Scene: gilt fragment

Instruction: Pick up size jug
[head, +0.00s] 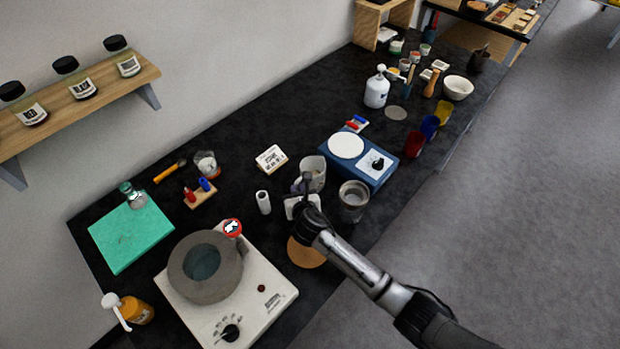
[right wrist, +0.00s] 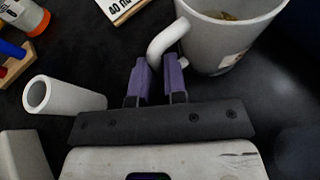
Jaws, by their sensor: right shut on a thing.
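The size jug (head: 313,168) is a pale grey jug standing upright near the middle of the bench in the head view. In the right wrist view the jug (right wrist: 225,40) shows its handle, a label and something brownish inside. My right gripper (head: 306,184) is at the handle side of the jug. Its purple fingers (right wrist: 160,72) are shut on the jug's handle, with the tips on either side of its lower part. I cannot tell whether the jug's base is clear of the bench. My left gripper is not in view.
A metal pot (head: 353,200) stands close right of the jug, and a blue scale (head: 365,173) with a white disc is behind. A white tube (head: 263,202) and a label card (head: 270,159) are to the left. A hotplate (head: 255,305) bears a grey ring-shaped vessel (head: 180,270).

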